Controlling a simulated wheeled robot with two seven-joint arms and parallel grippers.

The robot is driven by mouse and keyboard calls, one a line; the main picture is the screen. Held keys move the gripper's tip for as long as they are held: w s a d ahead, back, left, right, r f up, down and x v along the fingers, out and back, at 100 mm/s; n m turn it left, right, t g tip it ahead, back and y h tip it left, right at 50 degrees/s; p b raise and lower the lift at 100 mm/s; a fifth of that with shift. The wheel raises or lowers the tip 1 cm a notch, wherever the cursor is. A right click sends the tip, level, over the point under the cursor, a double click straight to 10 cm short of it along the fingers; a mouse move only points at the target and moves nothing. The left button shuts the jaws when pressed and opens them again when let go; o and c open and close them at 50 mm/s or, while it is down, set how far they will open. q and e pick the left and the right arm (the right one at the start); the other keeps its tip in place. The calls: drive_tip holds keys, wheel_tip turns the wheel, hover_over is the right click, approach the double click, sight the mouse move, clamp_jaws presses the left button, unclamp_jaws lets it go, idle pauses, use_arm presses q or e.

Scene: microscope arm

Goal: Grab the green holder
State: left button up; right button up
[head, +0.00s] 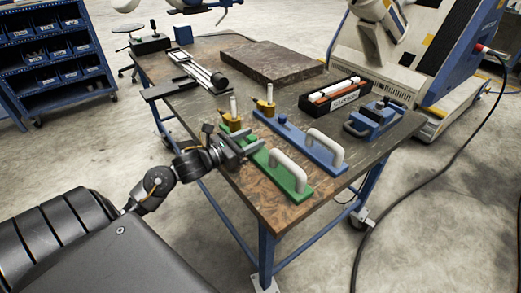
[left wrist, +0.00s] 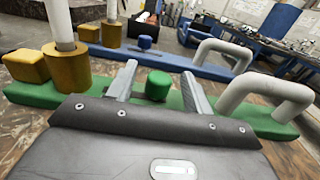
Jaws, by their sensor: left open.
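The green holder (head: 297,191) lies on the table near its front edge. It has a flat green base, a white arched handle (head: 288,170) at its right end and a yellow cylinder with a white rod at its left end. In the left wrist view its green knob (left wrist: 158,86) stands between the fingers of my left gripper (left wrist: 159,88). The fingers are open, one to each side of the knob. Contact with the knob cannot be told. In the head view my left gripper (head: 248,147) covers the middle of the base. My right gripper is not in view.
A similar blue holder (head: 318,149) lies just behind, parallel to the green one. A black box with red and white items (head: 333,95) and a blue tool (head: 372,120) sit farther right. A dark slab (head: 270,60) lies at the back. Bare table (head: 258,192) shows in front.

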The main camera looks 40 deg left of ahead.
use_arm(q)
drive_tip(key=shift+w+d, duration=0.15)
drive_tip(key=shift+w, duration=0.4)
clamp_jaws()
